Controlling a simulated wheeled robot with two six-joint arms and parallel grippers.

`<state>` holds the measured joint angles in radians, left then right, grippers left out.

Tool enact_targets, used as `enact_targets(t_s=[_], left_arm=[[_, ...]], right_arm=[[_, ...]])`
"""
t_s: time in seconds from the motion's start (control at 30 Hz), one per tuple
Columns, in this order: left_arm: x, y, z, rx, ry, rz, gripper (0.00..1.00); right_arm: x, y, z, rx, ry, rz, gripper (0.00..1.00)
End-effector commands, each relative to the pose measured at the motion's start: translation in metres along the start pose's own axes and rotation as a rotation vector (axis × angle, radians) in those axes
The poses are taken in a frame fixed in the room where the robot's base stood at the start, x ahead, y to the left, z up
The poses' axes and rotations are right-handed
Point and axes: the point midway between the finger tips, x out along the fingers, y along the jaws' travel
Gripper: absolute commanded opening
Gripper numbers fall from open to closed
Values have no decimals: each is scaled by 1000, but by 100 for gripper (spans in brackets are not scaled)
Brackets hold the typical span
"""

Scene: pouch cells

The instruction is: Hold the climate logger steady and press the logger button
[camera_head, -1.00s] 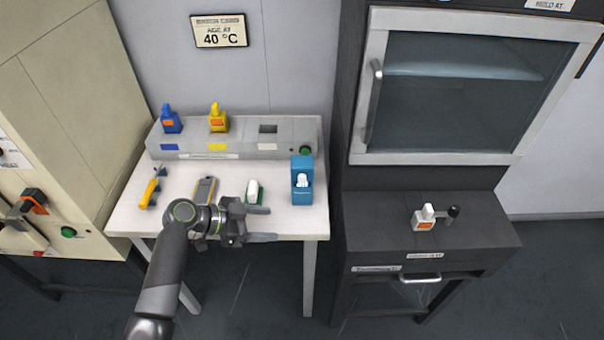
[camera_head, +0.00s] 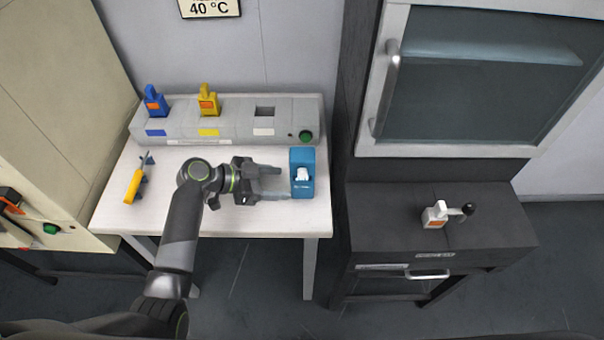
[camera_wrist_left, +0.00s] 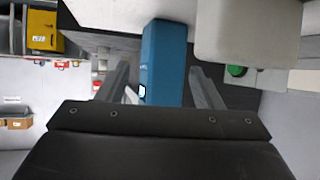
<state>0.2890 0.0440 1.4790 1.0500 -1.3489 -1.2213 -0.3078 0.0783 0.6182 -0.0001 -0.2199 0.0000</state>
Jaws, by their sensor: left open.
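The grey-yellow handheld device and the white-green item seen earlier on the table are now hidden behind my left arm and gripper. My right gripper is not in view.
A yellow-handled tool (camera_head: 134,186) lies left. A dark cabinet (camera_head: 440,205) stands right, bearing a white-orange item (camera_head: 433,216).

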Motion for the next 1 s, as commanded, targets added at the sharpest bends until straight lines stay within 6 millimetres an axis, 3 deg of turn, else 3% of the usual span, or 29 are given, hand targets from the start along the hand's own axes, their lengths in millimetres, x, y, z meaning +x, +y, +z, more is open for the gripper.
enact_targets(t_s=[0.13, 0.4, 0.9, 1.0], left_arm=[[26, 0, 3, 0, 2, 0, 60], [58, 0, 3, 0, 1, 0, 60], [68, 0, 0, 1, 0, -1, 60], [68, 0, 0, 1, 0, -1, 48]], right_arm=[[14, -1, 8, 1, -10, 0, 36], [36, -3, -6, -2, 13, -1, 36], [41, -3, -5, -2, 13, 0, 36], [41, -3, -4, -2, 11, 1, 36]])
